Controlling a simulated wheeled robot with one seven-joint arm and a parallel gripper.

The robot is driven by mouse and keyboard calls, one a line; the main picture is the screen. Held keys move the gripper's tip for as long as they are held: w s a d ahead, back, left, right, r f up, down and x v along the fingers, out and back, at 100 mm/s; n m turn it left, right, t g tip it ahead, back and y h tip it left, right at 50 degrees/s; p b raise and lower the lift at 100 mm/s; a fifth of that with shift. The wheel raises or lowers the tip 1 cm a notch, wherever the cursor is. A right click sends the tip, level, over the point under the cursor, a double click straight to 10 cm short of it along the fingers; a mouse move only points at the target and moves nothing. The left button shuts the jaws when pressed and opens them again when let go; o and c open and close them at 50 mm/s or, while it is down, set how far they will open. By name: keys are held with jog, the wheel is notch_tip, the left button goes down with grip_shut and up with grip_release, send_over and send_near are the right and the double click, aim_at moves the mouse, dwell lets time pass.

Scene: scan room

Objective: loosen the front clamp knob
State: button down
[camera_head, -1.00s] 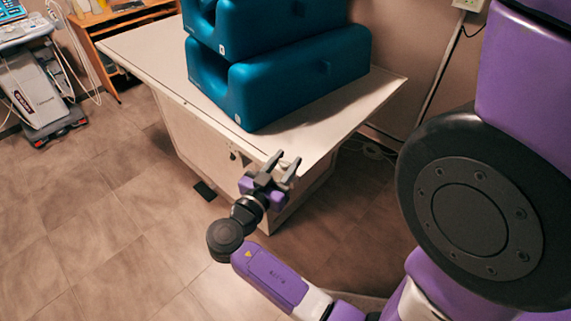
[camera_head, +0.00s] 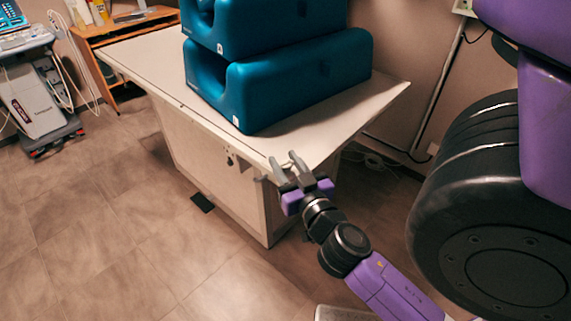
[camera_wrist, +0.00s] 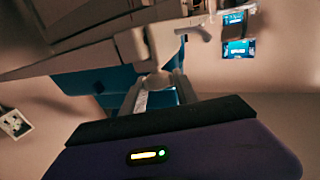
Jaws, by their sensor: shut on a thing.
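My gripper (camera_head: 284,163) is at the near front corner of the white table (camera_head: 140,52), with its fingertips at the edge of the top. In the wrist view my gripper (camera_wrist: 158,90) has its two fingers closed on either side of a small pale rounded piece, which looks like the front clamp knob (camera_wrist: 156,81). A pale clamp body (camera_wrist: 146,42) sits just beyond it in that view. In the head view the knob is hidden by my fingers and too small to tell.
Two teal cushions (camera_head: 290,85) are stacked on the table. A wheeled medical machine (camera_head: 35,95) and a wooden desk (camera_head: 130,28) stand at the left. A cable and a wall socket (camera_head: 463,7) are at the right. The floor (camera_head: 90,220) at left is clear.

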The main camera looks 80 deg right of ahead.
jog(key=n+t+y+p, duration=0.2)
jog(key=n+t+y, duration=0.1)
jog(key=shift+r+t+p, duration=0.15)
jog(key=shift+t+p, duration=0.15)
jog(key=shift+n+t+y+p, duration=0.6)
jog(key=shift+n+y+p, duration=0.2)
jog(key=shift+y, duration=0.3)
jog(key=shift+f, duration=0.25)
jog(key=c, duration=0.9)
grip_release()
jog(key=b+v, duration=0.1)
jog(key=v, duration=0.6)
jog(key=shift+s+a, duration=0.1)
jog(key=shift+s, duration=0.3)
